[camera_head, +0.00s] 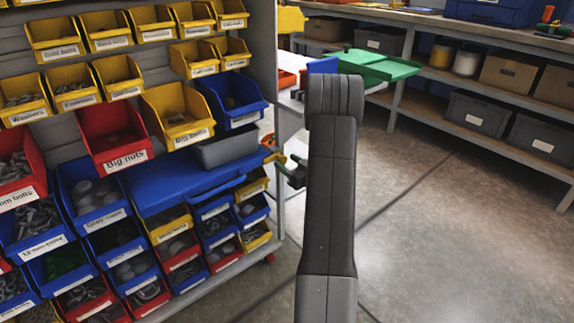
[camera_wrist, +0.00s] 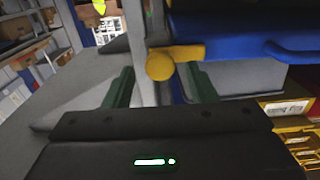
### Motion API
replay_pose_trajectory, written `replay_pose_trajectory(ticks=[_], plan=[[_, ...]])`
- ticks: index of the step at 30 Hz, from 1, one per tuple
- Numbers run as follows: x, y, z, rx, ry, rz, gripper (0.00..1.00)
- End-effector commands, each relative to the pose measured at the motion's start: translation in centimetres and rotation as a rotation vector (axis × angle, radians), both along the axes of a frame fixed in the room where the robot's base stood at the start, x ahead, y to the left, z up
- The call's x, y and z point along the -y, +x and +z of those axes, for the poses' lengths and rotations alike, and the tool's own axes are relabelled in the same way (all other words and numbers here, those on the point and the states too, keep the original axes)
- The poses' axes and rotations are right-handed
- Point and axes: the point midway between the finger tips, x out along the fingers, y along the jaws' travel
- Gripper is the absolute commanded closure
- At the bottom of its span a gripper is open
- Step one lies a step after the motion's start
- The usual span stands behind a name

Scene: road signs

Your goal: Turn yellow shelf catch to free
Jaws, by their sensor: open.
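The yellow catch shows in the wrist view as a round knob (camera_wrist: 160,67) with a short yellow bar running right from it, beside an upright grey post and the blue shelf (camera_wrist: 225,30). My gripper (camera_wrist: 160,88) is open, with one green finger on each side of the knob. No contact is visible, and I cannot tell how deep the knob sits between the fingers. In the head view my gripper (camera_head: 290,170) is at the right edge of the bin rack, by the end of the blue shelf (camera_head: 190,185). The catch is too small there to make out clearly.
The rack holds several labelled bins, including a red bin (camera_head: 115,140) and a grey bin (camera_head: 224,148) above the blue shelf. A green tray (camera_head: 375,66) lies on a bench behind my arm. The floor (camera_head: 440,220) to the right is clear.

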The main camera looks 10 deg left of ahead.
Motion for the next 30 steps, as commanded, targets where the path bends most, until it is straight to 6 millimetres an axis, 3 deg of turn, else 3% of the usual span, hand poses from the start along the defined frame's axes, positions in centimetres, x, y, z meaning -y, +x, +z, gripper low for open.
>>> replay_pose_trajectory(ticks=[12,19,30], plan=[[-0.75,0.56,0.01,-0.001,-0.001,0.000,0.48],[-0.73,0.54,0.01,-0.001,-0.001,0.000,0.92],[-0.71,0.55,0.08,-0.044,0.033,0.000,0.92]])
